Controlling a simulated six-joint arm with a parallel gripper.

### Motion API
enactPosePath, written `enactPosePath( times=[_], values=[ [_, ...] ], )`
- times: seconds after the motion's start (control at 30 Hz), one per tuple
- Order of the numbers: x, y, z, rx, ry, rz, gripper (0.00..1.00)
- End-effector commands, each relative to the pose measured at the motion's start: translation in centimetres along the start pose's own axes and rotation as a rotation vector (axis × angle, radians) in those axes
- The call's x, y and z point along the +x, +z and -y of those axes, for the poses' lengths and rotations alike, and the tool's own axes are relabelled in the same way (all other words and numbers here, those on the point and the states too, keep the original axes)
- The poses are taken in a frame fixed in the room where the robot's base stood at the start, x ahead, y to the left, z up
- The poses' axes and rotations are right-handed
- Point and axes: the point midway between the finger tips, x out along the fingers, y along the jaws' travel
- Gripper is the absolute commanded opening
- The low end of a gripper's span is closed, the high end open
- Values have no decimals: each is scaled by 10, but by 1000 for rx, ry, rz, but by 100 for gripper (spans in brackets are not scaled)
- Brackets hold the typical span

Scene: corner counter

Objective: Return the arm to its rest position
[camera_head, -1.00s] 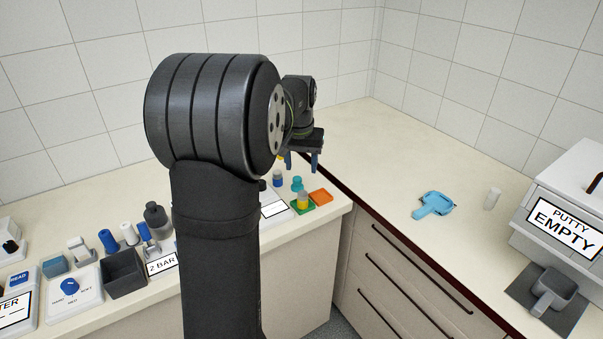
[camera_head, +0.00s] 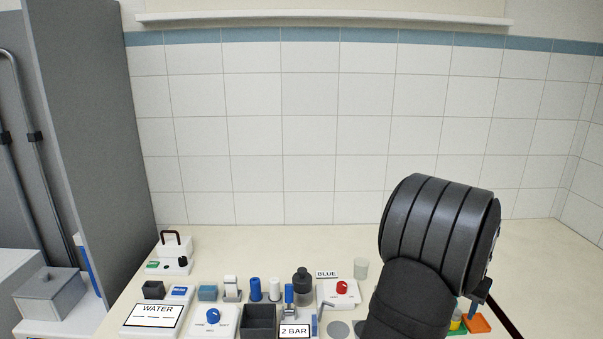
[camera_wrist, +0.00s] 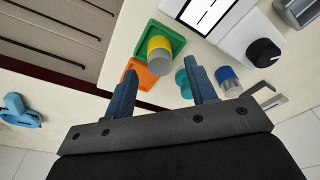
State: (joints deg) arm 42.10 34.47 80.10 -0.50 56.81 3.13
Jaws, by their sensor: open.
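My gripper (camera_wrist: 160,88) shows in the wrist view with its two blue fingers spread apart and nothing between them in its grip. It hangs above the counter's front edge, over a green tray and an orange tray. In the head view my large dark arm joint stands at the right and hides most of the gripper; only a blue finger (camera_head: 480,291) shows at its right side.
A yellow and grey cylinder (camera_wrist: 160,48) stands on the green tray (camera_wrist: 178,42), beside the orange tray (camera_wrist: 140,72). A teal item (camera_wrist: 183,82) and a blue-capped one (camera_wrist: 228,80) stand nearby. The WATER station (camera_head: 156,314) and a dark bin (camera_head: 258,320) line the left counter.

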Motion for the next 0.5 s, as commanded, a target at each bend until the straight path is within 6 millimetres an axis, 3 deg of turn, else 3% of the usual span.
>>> enactPosePath(
  times=[0.17, 0.2, 0.3, 0.5],
  values=[
    [34, 1, 0, 0, 0, 3, 51],
    [21, -2, 0, 0, 0, -5, 51],
    [8, -4, 0, 0, 0, -4, 51],
    [-5, -5, 0, 0, 0, -1, 51]
  ],
)
